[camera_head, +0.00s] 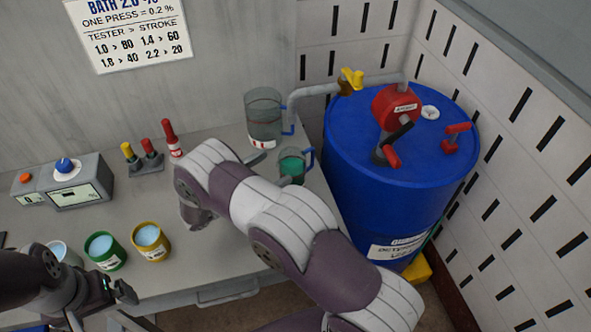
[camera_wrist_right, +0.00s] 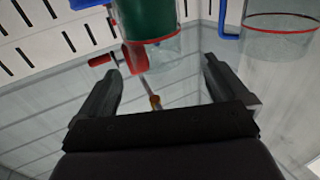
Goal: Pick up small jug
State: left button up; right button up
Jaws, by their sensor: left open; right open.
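The small jug (camera_head: 291,168) is clear with green liquid and a blue handle. It stands on the table beside the blue drum, partly hidden by my right arm. In the right wrist view the small jug (camera_wrist_right: 150,22) is at the top, ahead of the fingers and apart from them. My right gripper (camera_wrist_right: 162,82) is open, with nothing between its fingers; in the head view my arm mostly hides it. My left gripper (camera_head: 100,304) is open near the green and yellow cups at the lower left.
A larger clear jug (camera_head: 263,120) stands behind the small jug and at right in the wrist view (camera_wrist_right: 278,38). A blue drum (camera_head: 385,205) with a red pump (camera_head: 398,106) stands at right.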

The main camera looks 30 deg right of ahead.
aim_at(304, 152)
jog(key=d+p, duration=0.1)
jog(key=d, duration=0.1)
jog(key=d+p, duration=0.1)
jog(key=d, duration=0.2)
jog(key=d+p, duration=0.1)
jog(key=d, duration=0.2)
jog(key=shift+w+r, duration=0.2)
jog(key=shift+w, duration=0.1)
jog(key=shift+d+f, duration=0.1)
jog(key=shift+d, duration=0.05)
jog(key=shift+w, duration=0.1)
jog(key=c, duration=1)
jog(key=shift+c, duration=0.3)
